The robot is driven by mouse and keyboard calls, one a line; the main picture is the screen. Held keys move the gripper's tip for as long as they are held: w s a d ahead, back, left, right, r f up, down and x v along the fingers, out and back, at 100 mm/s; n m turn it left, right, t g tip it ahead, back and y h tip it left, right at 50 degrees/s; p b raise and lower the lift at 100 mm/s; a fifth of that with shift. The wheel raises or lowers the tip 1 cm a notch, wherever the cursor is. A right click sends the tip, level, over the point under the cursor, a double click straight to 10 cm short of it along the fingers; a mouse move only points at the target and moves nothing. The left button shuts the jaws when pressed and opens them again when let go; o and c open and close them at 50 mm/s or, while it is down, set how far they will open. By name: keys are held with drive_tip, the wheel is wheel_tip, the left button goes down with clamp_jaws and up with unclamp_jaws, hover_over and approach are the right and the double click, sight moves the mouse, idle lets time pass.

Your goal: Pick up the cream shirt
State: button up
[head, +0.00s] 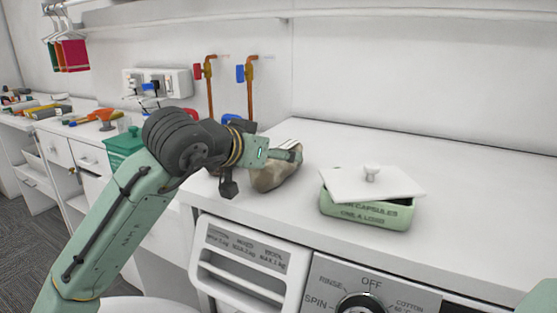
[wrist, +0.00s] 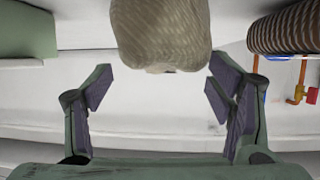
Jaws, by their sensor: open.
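The cream shirt (head: 275,178) is a crumpled beige bundle on the white worktop in the head view, partly hidden behind my gripper (head: 287,152). In the wrist view the bundle, cream with fine ribbing (wrist: 160,35), is at the top middle. My gripper also shows in the wrist view (wrist: 158,88), with its two fingers spread wide and nothing between their tips. The bundle lies just beyond the fingertips, in line with the gap. In the head view my gripper is at the bundle's upper side; I cannot tell whether they touch.
A green capsule tin (head: 365,212) with a tilted white lid (head: 372,183) stands to the right on the worktop. Orange taps (head: 250,85) rise at the wall behind. A dark ribbed object (wrist: 288,30) is at the wrist view's upper right. The worktop's back right is clear.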

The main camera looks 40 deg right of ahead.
drive_tip(key=shift+w+d+f, duration=0.25)
drive_tip(key=shift+d, duration=0.35)
drive_tip(key=shift+c, duration=0.4)
drive_tip(key=c, duration=1.3)
